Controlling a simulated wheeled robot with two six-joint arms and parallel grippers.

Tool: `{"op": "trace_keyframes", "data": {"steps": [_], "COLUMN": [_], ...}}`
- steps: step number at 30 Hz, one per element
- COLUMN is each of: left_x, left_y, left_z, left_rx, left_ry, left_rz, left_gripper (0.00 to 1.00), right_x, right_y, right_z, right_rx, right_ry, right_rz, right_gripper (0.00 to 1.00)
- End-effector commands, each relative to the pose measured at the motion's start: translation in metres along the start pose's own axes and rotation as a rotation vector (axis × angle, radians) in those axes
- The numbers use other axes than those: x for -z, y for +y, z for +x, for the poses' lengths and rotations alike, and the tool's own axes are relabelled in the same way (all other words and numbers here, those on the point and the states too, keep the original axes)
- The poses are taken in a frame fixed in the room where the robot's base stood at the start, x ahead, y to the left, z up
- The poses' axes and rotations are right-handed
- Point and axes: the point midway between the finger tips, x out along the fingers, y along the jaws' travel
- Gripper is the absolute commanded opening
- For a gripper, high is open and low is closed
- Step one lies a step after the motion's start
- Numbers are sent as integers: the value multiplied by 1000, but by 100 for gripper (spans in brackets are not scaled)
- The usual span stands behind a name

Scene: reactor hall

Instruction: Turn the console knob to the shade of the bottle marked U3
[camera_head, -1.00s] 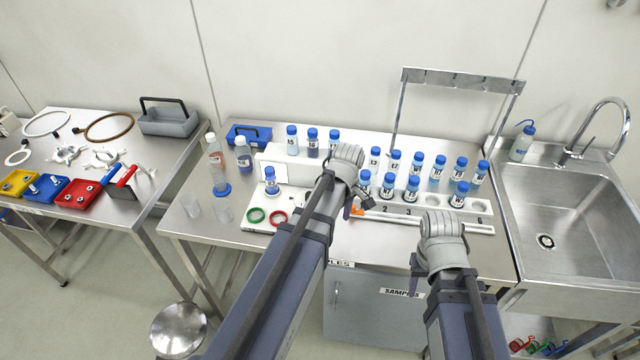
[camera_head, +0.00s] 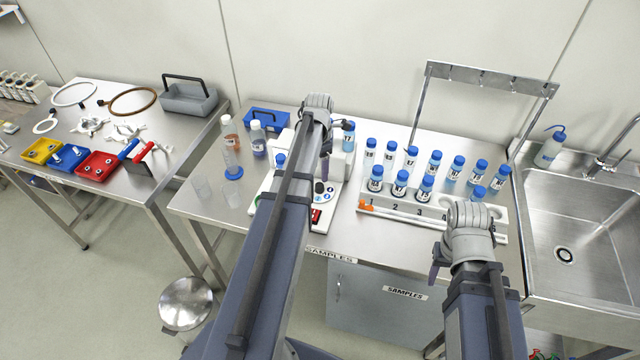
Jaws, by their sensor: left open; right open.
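The white console (camera_head: 339,198) stands on the middle table, partly hidden behind my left arm. A dark round part, perhaps its knob (camera_head: 319,187), shows beside coloured discs and a red patch. My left gripper (camera_head: 325,170) points down above the console and is open and empty; its fingers are small and partly hidden. Blue-capped bottles stand in and behind the white numbered rack (camera_head: 383,200), including a front bottle (camera_head: 400,183). Their labels are too small for me to pick out U3. My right gripper (camera_head: 435,272) is open and empty in front of the table's edge.
Clear cups (camera_head: 202,187) and bottles stand left of the console. Trays (camera_head: 98,165) lie on the left table.

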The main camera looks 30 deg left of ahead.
Motion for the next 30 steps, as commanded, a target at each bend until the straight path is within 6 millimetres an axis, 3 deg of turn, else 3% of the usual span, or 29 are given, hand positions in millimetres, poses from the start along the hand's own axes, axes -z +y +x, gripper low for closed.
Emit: {"op": "trace_keyframes", "data": {"steps": [16, 28, 30], "left_x": [0, 0, 0], "left_y": [0, 0, 0], "left_z": [67, 71, 71], "left_rx": [0, 0, 0], "left_ry": [0, 0, 0], "left_rz": [2, 2, 2], "left_gripper": [68, 68, 62], "right_x": [4, 4, 4], "right_y": [-6, -7, -7], "right_z": [66, 71, 71], "right_rx": [0, 0, 0], "right_ry": [0, 0, 0], "right_rz": [2, 2, 2], "right_gripper": [50, 50, 50]}}
